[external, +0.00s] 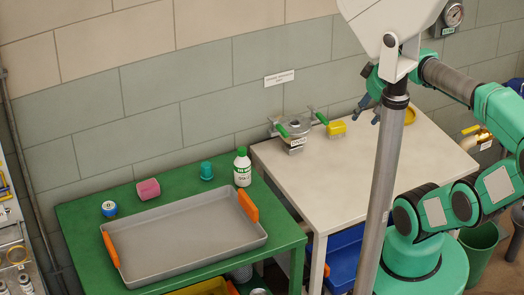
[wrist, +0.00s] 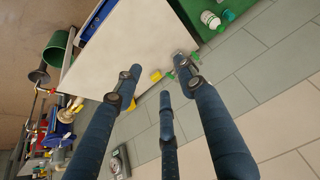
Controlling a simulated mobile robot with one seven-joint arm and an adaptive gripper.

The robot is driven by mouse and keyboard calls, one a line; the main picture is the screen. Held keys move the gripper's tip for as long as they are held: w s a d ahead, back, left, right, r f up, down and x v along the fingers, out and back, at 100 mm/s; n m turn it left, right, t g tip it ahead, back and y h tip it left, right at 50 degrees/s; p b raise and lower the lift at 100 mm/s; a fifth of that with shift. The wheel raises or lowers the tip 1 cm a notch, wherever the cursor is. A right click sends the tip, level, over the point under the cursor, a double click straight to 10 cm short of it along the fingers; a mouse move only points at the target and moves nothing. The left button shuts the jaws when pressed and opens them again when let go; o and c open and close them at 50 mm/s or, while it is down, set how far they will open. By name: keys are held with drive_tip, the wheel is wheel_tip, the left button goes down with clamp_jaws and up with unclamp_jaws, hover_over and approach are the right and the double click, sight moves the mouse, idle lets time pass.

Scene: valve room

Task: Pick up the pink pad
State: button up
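The pink pad (external: 148,189) is a small block on the green table (external: 82,236), near its back edge, behind the grey tray. I cannot make it out in the wrist view. My gripper (external: 368,108) has dark blue fingers and is in the air above the white table (external: 340,190), well to the right of the pad. In the wrist view my gripper (wrist: 158,80) shows its fingers spread apart with nothing between them. It is open and empty.
The grey tray (external: 185,245) with orange handles fills much of the green table. A blue-and-white can (external: 109,209) stands left of the pad, a teal cup (external: 206,170) and a white-green bottle (external: 243,167) right.

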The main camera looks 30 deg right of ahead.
drive_tip(key=shift+o, duration=0.5)
drive_tip(key=o, duration=0.9)
